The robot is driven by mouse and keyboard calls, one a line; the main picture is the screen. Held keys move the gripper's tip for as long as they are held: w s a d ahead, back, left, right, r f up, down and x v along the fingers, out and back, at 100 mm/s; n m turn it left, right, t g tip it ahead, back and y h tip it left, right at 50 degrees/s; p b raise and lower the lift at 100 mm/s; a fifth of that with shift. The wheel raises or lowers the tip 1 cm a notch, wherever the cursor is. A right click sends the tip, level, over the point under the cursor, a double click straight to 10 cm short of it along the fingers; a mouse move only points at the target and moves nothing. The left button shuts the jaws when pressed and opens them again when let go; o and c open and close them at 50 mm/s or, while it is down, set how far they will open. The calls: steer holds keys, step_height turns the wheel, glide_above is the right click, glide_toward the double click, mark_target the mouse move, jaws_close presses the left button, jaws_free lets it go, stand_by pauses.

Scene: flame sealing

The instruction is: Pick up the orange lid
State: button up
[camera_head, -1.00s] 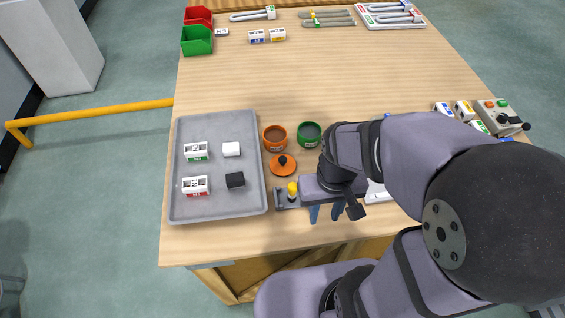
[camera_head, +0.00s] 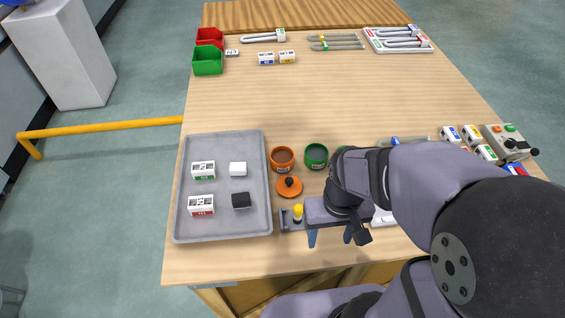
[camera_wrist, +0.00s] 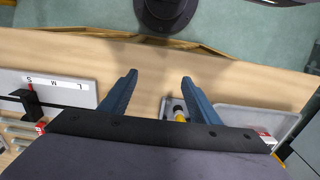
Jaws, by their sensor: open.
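The orange lid (camera_head: 289,187) with a black knob lies flat on the table, just right of the grey tray and in front of an orange pot (camera_head: 282,158). My gripper (camera_head: 330,238) is to the right of the lid and nearer the table's front edge. It points down, open and empty. In the wrist view its two blue fingers (camera_wrist: 158,77) stand apart with only bare wood and the table edge between them. The lid cannot be made out in the wrist view.
A small grey holder with a yellow-topped item (camera_head: 298,213) stands between lid and gripper. The grey tray (camera_head: 222,237) holds several small boxes and blocks. A green pot (camera_head: 316,155) stands behind the lid. The middle of the table is clear.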

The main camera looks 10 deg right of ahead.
steer(key=o, duration=0.5)
steer(key=shift+o, duration=0.2)
steer(key=shift+w+a+r, duration=0.1)
steer(key=shift+w+r, duration=0.1)
steer(key=shift+w, duration=0.2)
steer(key=w+a+r+m+p, duration=0.1)
steer(key=w+a+r+m, duration=0.2)
steer(key=w, duration=0.5)
steer(key=m+p, duration=0.2)
steer(key=m, duration=0.4)
glide_above(289, 180)
steer(key=shift+w+a+f, duration=0.1)
steer(key=shift+w+f, duration=0.1)
steer(key=shift+f, duration=0.3)
steer(key=shift+w+a+f, duration=0.1)
steer(key=shift+w+f, duration=0.05)
steer(key=shift+f, duration=1.35)
steer(key=shift+s+d+f+p, duration=0.1)
steer(key=shift+f+p, duration=0.2)
steer(key=shift+p, duration=0.15)
steer(key=f, duration=0.1)
steer(key=f+p, duration=0.1)
steer(key=f, duration=0.1)
steer(key=shift+s+d+p, duration=0.15)
steer(key=shift+s+p, duration=0.1)
steer(key=shift+p, duration=0.05)
steer(key=shift+f, duration=0.8)
